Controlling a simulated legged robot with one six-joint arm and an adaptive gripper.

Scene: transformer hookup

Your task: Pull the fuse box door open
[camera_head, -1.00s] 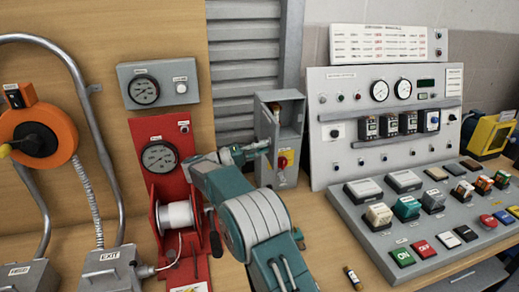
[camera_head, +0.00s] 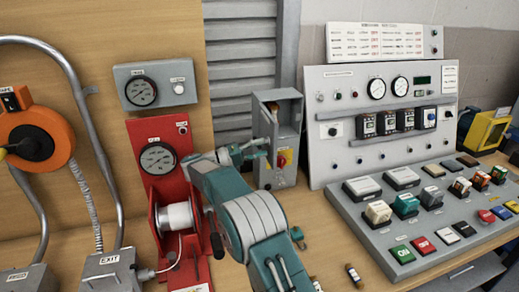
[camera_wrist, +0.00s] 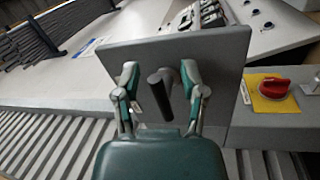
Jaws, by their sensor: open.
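The fuse box (camera_head: 290,112) is a tall grey box on the bench against the back wall, with a red knob on a yellow plate low on its front. Its grey door panel (camera_head: 263,122) appears to stand out at the left side, partly hidden by my gripper (camera_head: 257,150). In the wrist view the grey door (camera_wrist: 215,60) fills the middle, with a black handle (camera_wrist: 160,92) standing out from it. My gripper (camera_wrist: 160,82) is open, one finger on each side of the handle. I cannot tell whether either finger touches it.
A red panel with a gauge and white spool (camera_head: 176,216) stands left of my arm. The grey control console (camera_head: 385,130) with its button desk (camera_head: 425,205) is close on the right. A small cylinder (camera_head: 353,274) lies on the bench in front.

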